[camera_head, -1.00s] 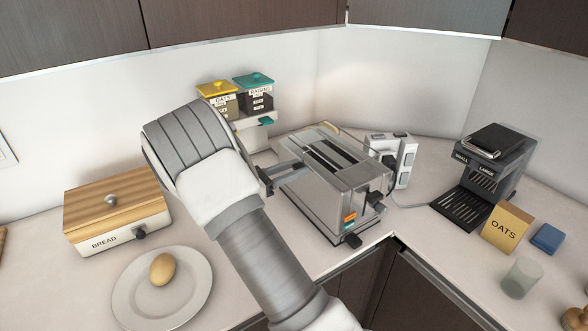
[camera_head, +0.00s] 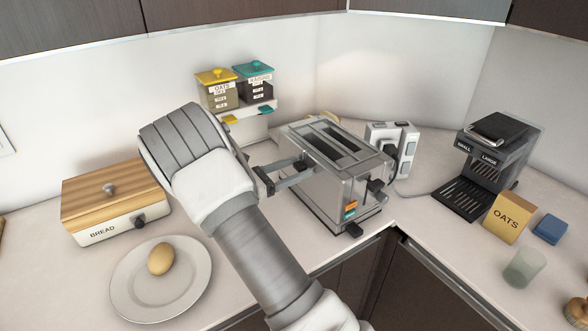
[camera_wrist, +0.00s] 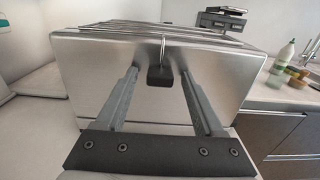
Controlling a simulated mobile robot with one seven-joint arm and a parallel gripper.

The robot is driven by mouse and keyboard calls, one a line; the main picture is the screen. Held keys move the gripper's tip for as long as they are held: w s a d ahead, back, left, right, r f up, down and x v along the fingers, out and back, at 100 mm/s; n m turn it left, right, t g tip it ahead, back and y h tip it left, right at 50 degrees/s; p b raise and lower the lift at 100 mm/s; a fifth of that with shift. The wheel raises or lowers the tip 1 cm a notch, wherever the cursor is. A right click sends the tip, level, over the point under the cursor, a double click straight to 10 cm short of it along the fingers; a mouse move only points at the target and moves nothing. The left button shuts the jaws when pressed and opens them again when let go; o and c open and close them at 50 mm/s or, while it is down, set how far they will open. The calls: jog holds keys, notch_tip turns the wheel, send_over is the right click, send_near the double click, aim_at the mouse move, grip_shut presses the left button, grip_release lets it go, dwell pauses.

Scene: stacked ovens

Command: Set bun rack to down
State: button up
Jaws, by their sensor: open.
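The silver toaster (camera_head: 330,190) stands on the counter. Its side fills the middle of the wrist view (camera_wrist: 95,80). Pale rails of the bun rack (camera_head: 330,140) frame the dark slots on top; wire rails show along the top edge in the wrist view (camera_wrist: 130,28). A black knob (camera_wrist: 160,76) on a bent metal wire hangs at the toaster's side. My gripper (camera_head: 306,172) is open at this side. In the wrist view its fingers (camera_wrist: 159,74) stand apart, one left and one right of the knob. I cannot tell whether they touch the toaster.
A bread box (camera_head: 118,203) and a plate (camera_head: 125,300) with a bun stand to the left. Canisters (camera_head: 217,92) are behind my wrist. A white outlet block (camera_head: 392,147) stands right of the toaster, then a coffee machine (camera_head: 490,165) and an oats box (camera_head: 507,220).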

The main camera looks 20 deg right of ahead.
jog(key=s+a, duration=0.3)
jog(key=a, duration=1.4)
jog(key=shift+s+b, duration=0.15)
jog(key=shift+b, duration=0.25)
jog(key=s+d+r+m+g+y, duration=0.2)
jog(key=s+d+r+m+y, duration=0.2)
jog(key=s+d+m+y, duration=0.15)
jog(key=s+d+r+m+g+y, duration=0.2)
jog(key=s+d+r+m+y, duration=0.2)
jog(key=s, duration=0.3)
jog(key=s+a+r+m+t+y, duration=0.1)
jog(key=s+r+m+t+y, duration=0.1)
jog(key=s, duration=0.5)
jog(key=s+a+r+m+t+y, duration=0.2)
jog(key=s+m+t+y, duration=0.2)
jog(key=s+m+y, duration=0.2)
jog(key=shift+s+a+r+m, duration=0.3)
jog(key=shift+s+m, duration=0.5)
jog(key=shift+m, duration=0.55)
